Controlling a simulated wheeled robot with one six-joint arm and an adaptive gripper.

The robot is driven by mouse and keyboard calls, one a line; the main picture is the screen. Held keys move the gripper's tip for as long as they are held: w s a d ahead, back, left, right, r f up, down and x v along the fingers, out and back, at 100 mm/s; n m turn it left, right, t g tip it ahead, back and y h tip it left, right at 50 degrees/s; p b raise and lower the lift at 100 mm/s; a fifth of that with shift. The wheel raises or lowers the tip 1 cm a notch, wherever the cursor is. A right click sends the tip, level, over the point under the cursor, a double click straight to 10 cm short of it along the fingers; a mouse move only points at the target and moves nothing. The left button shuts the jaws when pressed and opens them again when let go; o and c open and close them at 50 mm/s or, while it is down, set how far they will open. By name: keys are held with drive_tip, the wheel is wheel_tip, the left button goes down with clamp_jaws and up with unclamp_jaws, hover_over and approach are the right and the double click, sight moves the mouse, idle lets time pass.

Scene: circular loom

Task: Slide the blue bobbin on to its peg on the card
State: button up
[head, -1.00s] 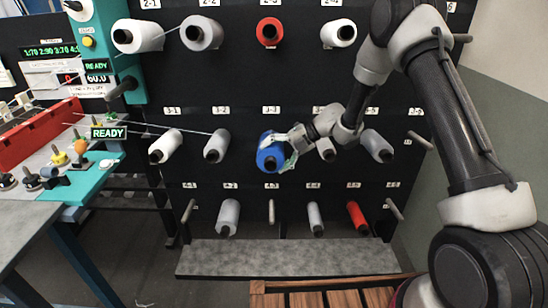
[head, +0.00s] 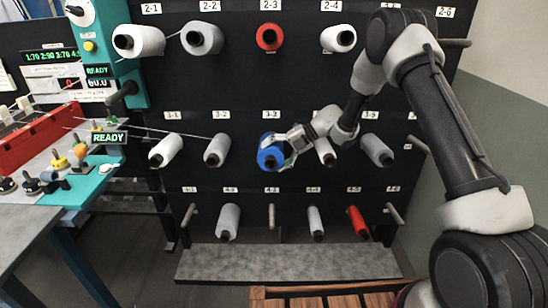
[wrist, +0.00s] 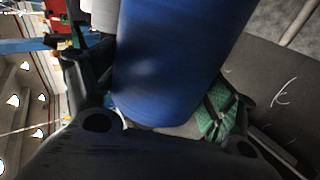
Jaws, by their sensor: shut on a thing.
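In the wrist view the blue bobbin (wrist: 175,65) fills the space between a dark finger on the left and a finger with a green pad on the right. The peg at 3-3 is hidden behind the bobbin, so I cannot tell how far the bobbin is on it. The black board (head: 250,100) is the card with the pegs.
A grey-white bobbin (head: 325,152) sits close to the right, partly behind my wrist. Another grey bobbin (head: 217,150) is to the left. A red bobbin (head: 270,38) is above, and a bare peg (head: 271,215) is below. A grey ledge (head: 290,262) runs beneath.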

drive_tip(key=shift+w, duration=0.45)
idle(0.4)
drive_tip(key=o, duration=1.6)
drive_tip(key=shift+o, duration=0.2)
drive_tip(key=shift+d, duration=0.1)
drive_tip(key=v, duration=1.1)
drive_tip(key=shift+d+r, duration=0.3)
